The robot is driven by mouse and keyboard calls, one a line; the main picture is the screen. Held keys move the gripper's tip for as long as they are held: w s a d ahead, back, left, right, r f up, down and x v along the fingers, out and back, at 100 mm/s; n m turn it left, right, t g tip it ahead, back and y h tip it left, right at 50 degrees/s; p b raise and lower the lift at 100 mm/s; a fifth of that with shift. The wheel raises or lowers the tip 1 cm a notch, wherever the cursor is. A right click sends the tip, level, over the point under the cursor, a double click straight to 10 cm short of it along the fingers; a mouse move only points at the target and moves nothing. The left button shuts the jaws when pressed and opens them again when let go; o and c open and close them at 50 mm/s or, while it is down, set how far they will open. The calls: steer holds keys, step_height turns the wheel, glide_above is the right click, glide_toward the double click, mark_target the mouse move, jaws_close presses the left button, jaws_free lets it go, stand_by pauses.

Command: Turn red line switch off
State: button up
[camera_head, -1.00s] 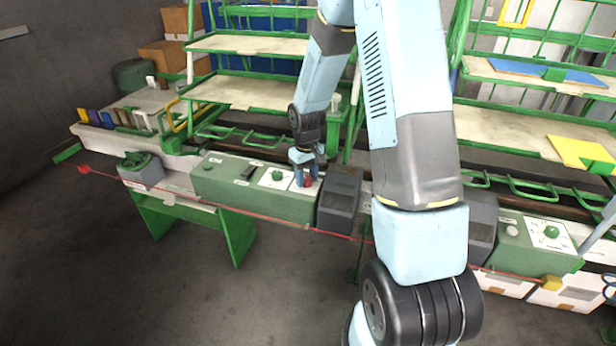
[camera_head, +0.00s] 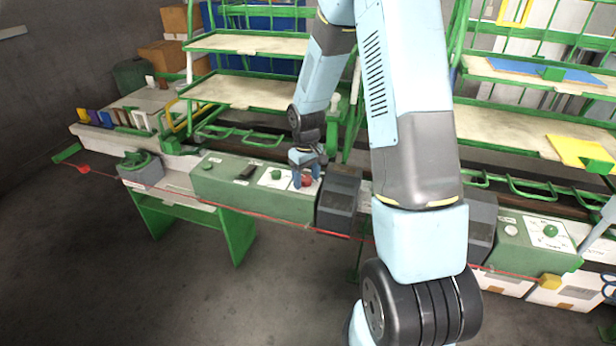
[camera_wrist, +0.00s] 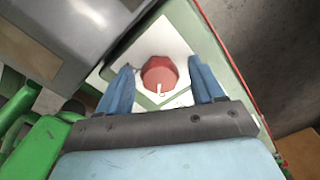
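A red eight-sided knob (camera_head: 307,180) sits on a white plate on top of the green control box (camera_head: 252,199). In the wrist view the knob (camera_wrist: 159,72) shows a white pointer mark at its lower edge. My gripper (camera_head: 307,178) is over the knob, pointing down. In the wrist view my gripper (camera_wrist: 161,84) has its two blue fingers apart, one on each side of the knob. Gaps show between the knob and both fingers. The plate's markings are partly hidden by the gripper.
A green knob (camera_head: 276,175) and a dark switch (camera_head: 247,171) are left of the red knob. A dark grey block (camera_head: 339,198) stands close on its right. A red cord (camera_head: 270,218) runs along the bench front. Green racks (camera_head: 247,92) rise behind.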

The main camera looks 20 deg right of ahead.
mark_target(306, 179)
steer(key=shift+w+r, duration=0.1)
steer(key=shift+r, duration=0.5)
step_height(306, 179, up, 13)
steer(key=shift+f, duration=0.2)
stand_by(0.4)
steer(key=s+r+m+t, duration=0.2)
steer(key=s+r+t, duration=0.1)
steer(key=s+r, duration=1.1)
steer(key=s+r+m+t, duration=0.1)
steer(key=s+r, duration=0.2)
steer(key=s, duration=0.4)
steer(key=s+r+m+t, duration=0.1)
steer(key=s+r, duration=0.2)
steer(key=s, duration=0.4)
steer(key=shift+m+t, duration=0.3)
